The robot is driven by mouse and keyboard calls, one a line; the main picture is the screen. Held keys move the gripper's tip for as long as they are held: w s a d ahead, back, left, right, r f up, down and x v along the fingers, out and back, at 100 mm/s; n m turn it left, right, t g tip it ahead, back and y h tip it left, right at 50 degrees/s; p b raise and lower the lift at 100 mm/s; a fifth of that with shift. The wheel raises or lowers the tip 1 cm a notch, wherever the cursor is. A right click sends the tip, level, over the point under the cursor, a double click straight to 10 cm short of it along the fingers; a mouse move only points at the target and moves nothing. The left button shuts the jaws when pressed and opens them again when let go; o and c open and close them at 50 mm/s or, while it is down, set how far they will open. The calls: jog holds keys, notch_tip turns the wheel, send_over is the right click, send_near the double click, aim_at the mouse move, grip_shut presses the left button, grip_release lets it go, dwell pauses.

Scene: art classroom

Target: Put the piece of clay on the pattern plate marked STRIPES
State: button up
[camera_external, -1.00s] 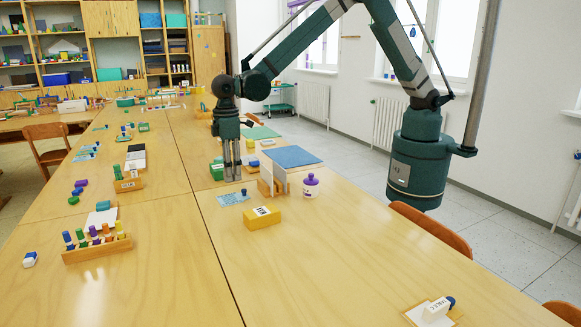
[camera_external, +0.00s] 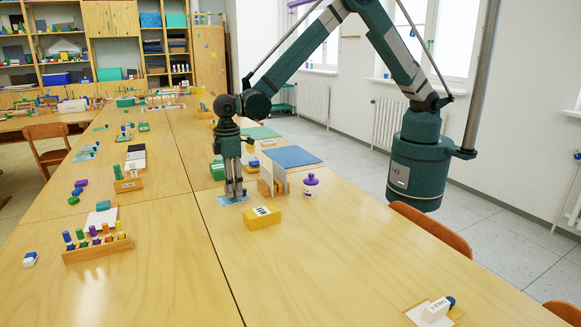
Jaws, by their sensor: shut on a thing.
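My gripper (camera_external: 235,196) points straight down at the tabletop, left of the yellow labelled block. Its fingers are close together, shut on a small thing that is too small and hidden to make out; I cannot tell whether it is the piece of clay. The fingertips are over a light-blue patterned plate or sheet (camera_external: 222,201), and partly cover it. I cannot tell whether they touch it. I can read no STRIPES mark; the lettering on the yellow block (camera_external: 262,218) is too small to read.
White upright panels on a wooden stand (camera_external: 280,178), a purple-and-white jar (camera_external: 310,185) and a blue mat (camera_external: 291,157) are right of my gripper. A wooden rack of coloured pegs (camera_external: 97,248) stands front left. The front middle table is clear.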

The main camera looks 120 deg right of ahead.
jog(key=shift+f, duration=0.5)
jog(key=shift+f, duration=0.15)
jog(key=o, duration=0.9)
jog(key=shift+o, duration=0.2)
notch_tip(320, 180, up, 12)
jog(key=p, duration=0.1)
jog(key=shift+r+p, duration=0.2)
jog(key=shift+p, duration=0.1)
